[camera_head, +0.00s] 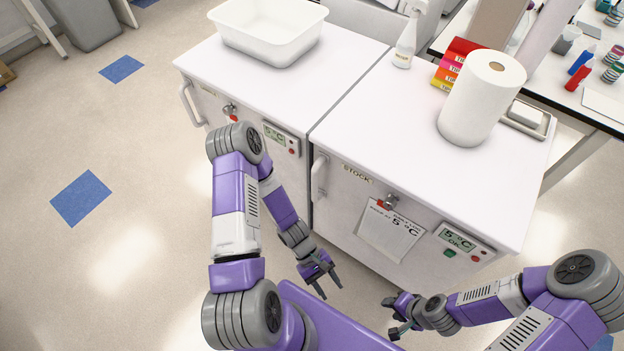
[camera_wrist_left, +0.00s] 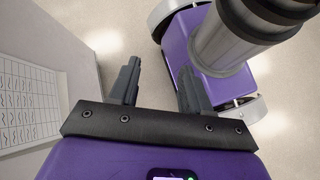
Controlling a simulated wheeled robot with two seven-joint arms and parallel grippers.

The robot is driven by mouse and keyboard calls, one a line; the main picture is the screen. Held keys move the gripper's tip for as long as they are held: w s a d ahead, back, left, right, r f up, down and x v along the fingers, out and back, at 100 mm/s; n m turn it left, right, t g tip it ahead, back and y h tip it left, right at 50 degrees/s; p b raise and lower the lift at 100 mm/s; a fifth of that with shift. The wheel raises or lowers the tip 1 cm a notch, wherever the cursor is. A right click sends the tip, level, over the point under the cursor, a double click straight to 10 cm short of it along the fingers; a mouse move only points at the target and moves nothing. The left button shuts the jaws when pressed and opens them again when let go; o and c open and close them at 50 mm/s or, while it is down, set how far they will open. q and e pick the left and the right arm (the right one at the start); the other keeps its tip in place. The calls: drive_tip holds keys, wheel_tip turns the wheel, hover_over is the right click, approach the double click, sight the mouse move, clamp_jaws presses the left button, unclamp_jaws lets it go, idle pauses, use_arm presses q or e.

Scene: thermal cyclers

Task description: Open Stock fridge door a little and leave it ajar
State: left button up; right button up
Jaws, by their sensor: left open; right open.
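The Stock fridge (camera_head: 440,190) is the white unit on the right in the head view, with a "STOCK" label and a white vertical handle (camera_head: 319,178) at the left of its front. Its door looks shut. My left gripper (camera_head: 322,287) is open and empty, low in front of the fridge, below and apart from the handle. In the left wrist view its two fingers (camera_wrist_left: 158,88) are spread with nothing between them. My right gripper (camera_head: 389,317) is open and empty, low in front of the fridge and apart from it.
A second white fridge (camera_head: 222,80) stands to the left, with a white tub (camera_head: 268,30) on top. A paper roll (camera_head: 481,97), a bottle (camera_head: 405,42) and coloured boxes (camera_head: 455,65) stand on the Stock fridge. A paper sheet (camera_head: 388,230) hangs on its front. The floor at left is clear.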

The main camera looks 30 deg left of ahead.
use_arm(q)
drive_tip(key=w+a+r+n+t+h, duration=0.1)
drive_tip(key=w+r+n+t+h, duration=0.1)
drive_tip(key=w+n+t+h, duration=0.4)
drive_tip(key=n+t+y, duration=1)
drive_tip(key=n+t, duration=0.4)
drive_tip(key=n, duration=0.1)
approach(315, 181)
drive_tip(key=w+f, duration=0.2)
drive_tip(key=w, duration=0.2)
drive_tip(key=b+x, duration=0.2)
drive_tip(key=x, duration=0.5)
drive_tip(key=shift+r, duration=0.1)
clamp_jaws()
drive_tip(key=shift+s, duration=0.1)
